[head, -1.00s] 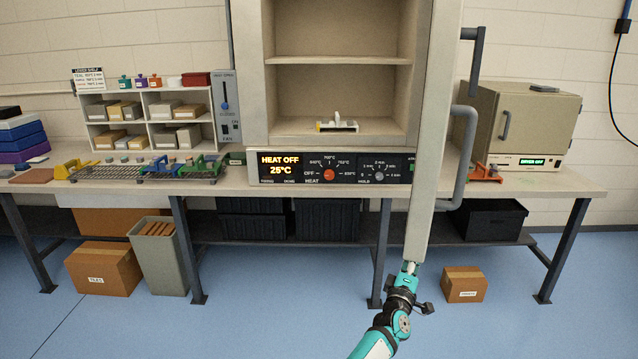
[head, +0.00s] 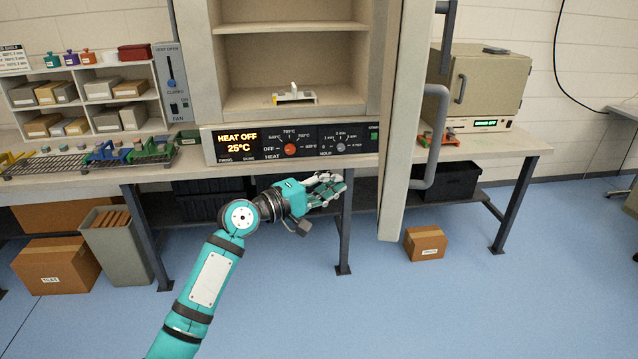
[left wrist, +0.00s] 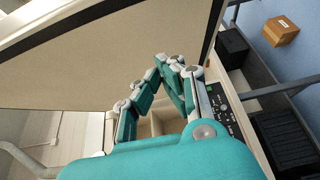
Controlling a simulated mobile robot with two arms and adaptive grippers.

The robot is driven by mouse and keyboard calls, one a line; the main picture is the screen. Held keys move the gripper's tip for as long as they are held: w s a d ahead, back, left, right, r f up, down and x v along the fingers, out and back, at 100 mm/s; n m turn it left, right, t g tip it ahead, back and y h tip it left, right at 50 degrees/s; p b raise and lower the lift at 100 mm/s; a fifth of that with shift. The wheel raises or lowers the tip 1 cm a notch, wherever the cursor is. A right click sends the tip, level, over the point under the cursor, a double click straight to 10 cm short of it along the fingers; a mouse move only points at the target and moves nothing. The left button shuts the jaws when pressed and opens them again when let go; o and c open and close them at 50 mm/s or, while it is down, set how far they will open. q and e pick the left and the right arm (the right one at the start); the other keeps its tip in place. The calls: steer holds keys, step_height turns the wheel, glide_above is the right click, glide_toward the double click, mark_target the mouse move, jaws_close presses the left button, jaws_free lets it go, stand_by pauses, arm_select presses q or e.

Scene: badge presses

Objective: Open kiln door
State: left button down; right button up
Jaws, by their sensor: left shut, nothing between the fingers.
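The kiln (head: 197,60) stands on the bench with its chamber (head: 290,60) showing. Its tall beige door (head: 393,190) stands swung out toward me, seen nearly edge-on at the chamber's right. A grey bar handle (head: 432,135) is on the door's right, outer side. My left gripper (head: 335,187) is shut and empty, in front of the bench below the control panel, left of the door and apart from it. In the left wrist view the shut fingers (left wrist: 170,64) point toward the door's broad panel (left wrist: 125,60). My right gripper is not in view.
The control panel (head: 290,144) reads HEAT OFF, 25°C. A small pale piece (head: 294,95) lies on the chamber floor. A smaller oven (head: 485,85) stands at the right of the bench. A cardboard box (head: 425,243) sits on the open blue floor.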

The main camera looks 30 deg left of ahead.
arm_select(q)
steer(key=w+d+p, duration=0.2)
steer(key=w+d, duration=0.3)
steer(key=d, duration=0.1)
steer(key=shift+w, duration=0.15)
